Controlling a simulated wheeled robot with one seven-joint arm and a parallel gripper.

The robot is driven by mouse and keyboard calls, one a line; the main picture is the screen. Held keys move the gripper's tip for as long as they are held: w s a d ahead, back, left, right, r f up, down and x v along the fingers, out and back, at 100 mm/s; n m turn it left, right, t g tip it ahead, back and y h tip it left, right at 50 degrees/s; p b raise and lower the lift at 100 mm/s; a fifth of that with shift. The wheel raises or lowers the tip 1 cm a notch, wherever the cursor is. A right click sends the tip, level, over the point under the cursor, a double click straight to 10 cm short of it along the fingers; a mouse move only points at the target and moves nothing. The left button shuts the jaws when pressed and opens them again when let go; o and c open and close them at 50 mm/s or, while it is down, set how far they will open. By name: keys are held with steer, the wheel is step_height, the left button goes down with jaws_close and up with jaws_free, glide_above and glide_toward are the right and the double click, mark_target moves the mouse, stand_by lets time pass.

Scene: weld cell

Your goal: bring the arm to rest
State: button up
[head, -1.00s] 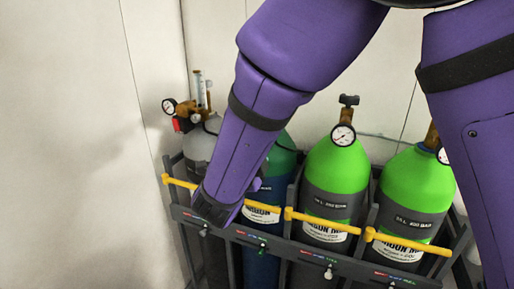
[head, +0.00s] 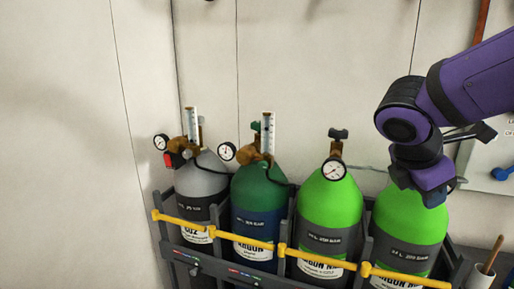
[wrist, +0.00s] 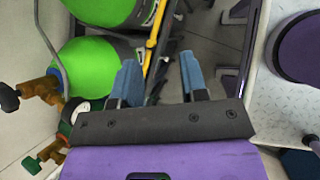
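My arm (head: 475,80) is purple and reaches in from the right edge of the head view, bent above the rightmost green cylinder (head: 408,220). The head view does not show my fingertips clearly. In the wrist view my gripper (wrist: 158,80) has two blue-grey fingers standing well apart with nothing held between them. The arm partly hides the top of that rightmost cylinder.
A rack (head: 218,266) with yellow bars holds a grey cylinder (head: 203,184), a dark green one (head: 258,190) and two bright green ones with gauges. A cup (head: 481,277) stands at lower right. The left wall side is clear.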

steer(key=s+r+m+t+y, duration=0.2)
steer(key=s+m+y, duration=0.4)
steer(key=m, duration=1.2)
steer(key=s+r, duration=0.1)
steer(key=s, duration=0.3)
steer(key=shift+s+d+m+t, duration=0.25)
steer(key=shift+s+m+t, duration=0.05)
steer(key=shift+s+m, duration=0.1)
